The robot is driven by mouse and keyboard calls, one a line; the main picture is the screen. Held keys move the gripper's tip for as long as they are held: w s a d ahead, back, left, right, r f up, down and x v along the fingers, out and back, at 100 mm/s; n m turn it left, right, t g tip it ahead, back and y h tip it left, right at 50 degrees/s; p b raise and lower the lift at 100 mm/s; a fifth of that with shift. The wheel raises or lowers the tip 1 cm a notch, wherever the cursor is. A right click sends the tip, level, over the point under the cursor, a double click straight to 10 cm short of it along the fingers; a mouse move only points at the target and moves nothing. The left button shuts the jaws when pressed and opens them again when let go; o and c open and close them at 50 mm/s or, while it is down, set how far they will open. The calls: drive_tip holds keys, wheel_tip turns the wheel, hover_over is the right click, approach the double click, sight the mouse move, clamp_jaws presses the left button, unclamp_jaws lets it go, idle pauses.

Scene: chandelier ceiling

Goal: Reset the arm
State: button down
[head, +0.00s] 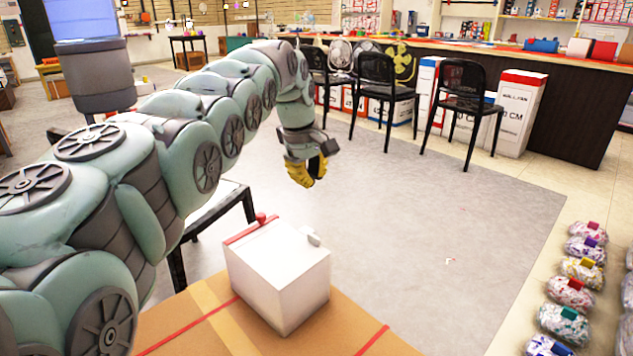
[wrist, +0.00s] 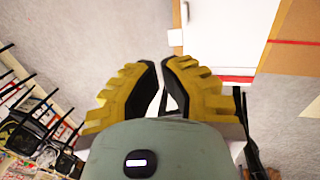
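My gripper (head: 306,170) hangs at the end of my outstretched arm, past the cardboard box and above the grey floor. Its yellow, ridged fingers also show in the wrist view (wrist: 161,70). Their tips are nearly together, with only a narrow gap and nothing held between them. My arm is arched from the left of the head view out to the middle, with the gripper pointing down. The gripper is apart from the white box (head: 277,275), which sits nearer to me.
The white box stands on a brown cardboard box (head: 205,318) with red stripes. A dark-legged table (head: 220,208) is beneath my arm. Black chairs (head: 465,95) and a counter (head: 570,95) stand at the back right. Wrapped bundles (head: 570,292) line the right. The middle floor is clear.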

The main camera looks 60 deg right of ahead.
drive_tip(key=shift+s+r, duration=0.25)
drive_tip(key=shift+r, duration=0.95)
